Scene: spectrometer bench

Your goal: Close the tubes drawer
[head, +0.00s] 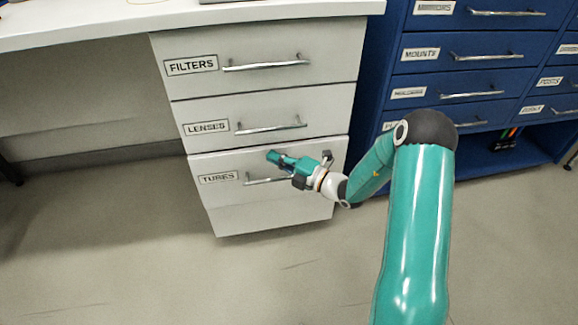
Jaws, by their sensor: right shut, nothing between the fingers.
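The tubes drawer (225,208) is the bottom drawer of the white cabinet, with a label reading TUBES and a bar handle (256,182). Its front looks set slightly forward of the drawers above; how far it stands out is hard to tell. My right gripper (274,156) is shut and empty. It is in front of the upper part of the tubes drawer, over the right part of the handle, which it partly hides. Whether it touches the drawer front cannot be told. My left gripper is not in view.
The filters drawer (260,77) and lenses drawer (225,110) above look shut. A white worktop (100,25) lies over the cabinet. A blue cabinet (425,65) with several labelled drawers stands to the right. The floor (120,260) in front is clear.

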